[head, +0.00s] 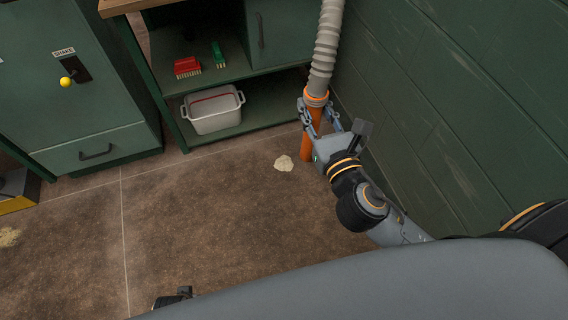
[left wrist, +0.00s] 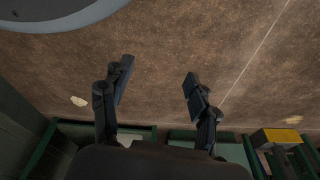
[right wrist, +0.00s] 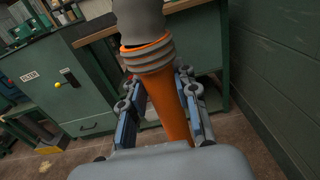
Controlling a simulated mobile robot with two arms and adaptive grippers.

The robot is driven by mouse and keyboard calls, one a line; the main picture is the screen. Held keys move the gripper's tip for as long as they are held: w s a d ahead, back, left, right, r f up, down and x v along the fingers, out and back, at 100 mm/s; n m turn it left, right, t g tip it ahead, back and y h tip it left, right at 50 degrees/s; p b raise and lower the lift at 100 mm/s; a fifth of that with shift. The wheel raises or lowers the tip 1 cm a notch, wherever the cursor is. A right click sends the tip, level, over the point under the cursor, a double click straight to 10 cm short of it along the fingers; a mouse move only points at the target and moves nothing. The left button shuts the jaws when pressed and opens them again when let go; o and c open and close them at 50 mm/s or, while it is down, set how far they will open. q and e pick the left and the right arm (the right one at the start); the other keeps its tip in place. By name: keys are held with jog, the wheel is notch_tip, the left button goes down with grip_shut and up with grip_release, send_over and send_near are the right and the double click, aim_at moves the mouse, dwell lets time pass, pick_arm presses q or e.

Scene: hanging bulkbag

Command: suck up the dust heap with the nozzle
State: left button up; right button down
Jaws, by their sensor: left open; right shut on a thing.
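A small pale dust heap (head: 284,163) lies on the brown floor just left of the nozzle's lower end. The orange nozzle (head: 306,142) hangs nearly upright from a grey ribbed hose; it also fills the middle of the right wrist view (right wrist: 168,100). My right gripper (head: 318,110) is shut around the nozzle below its orange collar. The nozzle's tip is close to the floor; I cannot tell if it touches. My left gripper (left wrist: 158,78) is open and empty over bare floor. A second pale heap (head: 9,237) lies at the far left.
A green bench (head: 215,147) holds a white bin (head: 213,112), a red brush (head: 187,67) and a green brush (head: 218,54). A green cabinet (head: 80,110) stands left, with a yellow-topped box (head: 16,203) near it. A green block wall (head: 450,110) bounds the right. The middle floor is clear.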

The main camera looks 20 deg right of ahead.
aim_at(317, 92)
jog(key=shift+r+p, duration=0.6)
jog(key=shift+r, duration=0.05)
jog(key=shift+r+p, duration=0.8)
jog(key=shift+p, duration=0.2)
pick_arm(q)
jog(key=s+a+f, duration=0.2)
jog(key=s+f, duration=0.6)
jog(key=s, duration=0.2)
pick_arm(e)
jog(key=shift+r, duration=0.25)
jog(key=shift+r+p, duration=1.05)
jog(key=shift+p, duration=0.4)
jog(key=shift+r+p, duration=0.3)
jog(key=shift+p, duration=0.05)
jog(key=shift+r+p, duration=0.5)
jog(key=shift+p, duration=0.1)
pick_arm(q)
jog(key=s+a+r+g+p, duration=0.1)
jog(key=s+r, duration=0.1)
jog(key=s, duration=0.4)
jog(key=shift+s, duration=0.35)
pick_arm(e)
jog(key=shift+r, duration=0.65)
